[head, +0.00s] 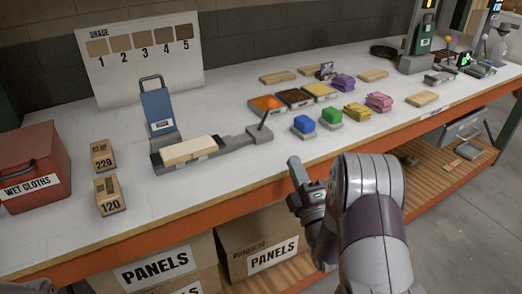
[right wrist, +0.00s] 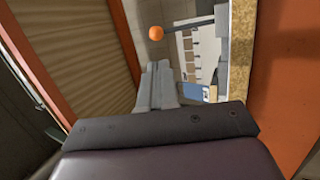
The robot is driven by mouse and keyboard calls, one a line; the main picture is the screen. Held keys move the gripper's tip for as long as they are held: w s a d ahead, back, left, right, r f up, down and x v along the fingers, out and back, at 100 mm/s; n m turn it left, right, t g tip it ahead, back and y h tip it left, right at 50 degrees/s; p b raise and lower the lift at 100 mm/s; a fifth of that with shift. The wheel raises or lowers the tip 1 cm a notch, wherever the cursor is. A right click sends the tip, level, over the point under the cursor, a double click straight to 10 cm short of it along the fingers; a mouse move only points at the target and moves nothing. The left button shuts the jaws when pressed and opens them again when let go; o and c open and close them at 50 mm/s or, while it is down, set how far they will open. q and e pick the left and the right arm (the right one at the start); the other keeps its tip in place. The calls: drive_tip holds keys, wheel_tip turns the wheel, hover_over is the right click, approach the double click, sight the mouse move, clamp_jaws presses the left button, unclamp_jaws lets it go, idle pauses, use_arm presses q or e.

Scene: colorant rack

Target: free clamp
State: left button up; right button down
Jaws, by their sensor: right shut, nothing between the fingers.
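The clamp (head: 213,150) lies on the white bench top. A pale wooden block (head: 190,150) lies in its bed, with a blue upright plate (head: 157,108) behind. The clamp's lever (head: 263,119) stands tilted at its right end, topped by an orange ball knob (head: 270,102).
Two sanding blocks (head: 103,155) and a red wet-cloths box (head: 35,165) stand at left. Colour trays (head: 295,97) and several coloured blocks (head: 331,116) stand right of the lever. The orange bench edge (head: 130,231) is close to my right arm. Panel boxes (head: 258,243) sit below.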

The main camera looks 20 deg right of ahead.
drive_tip(key=shift+a, duration=0.1)
drive_tip(key=shift+r, duration=0.1)
drive_tip(key=p, duration=0.2)
approach(265, 115)
wheel_tip(265, 115, up, 6)
drive_tip(key=w+d, duration=0.1)
drive_tip(key=w, duration=0.2)
drive_tip(key=shift+d, duration=0.1)
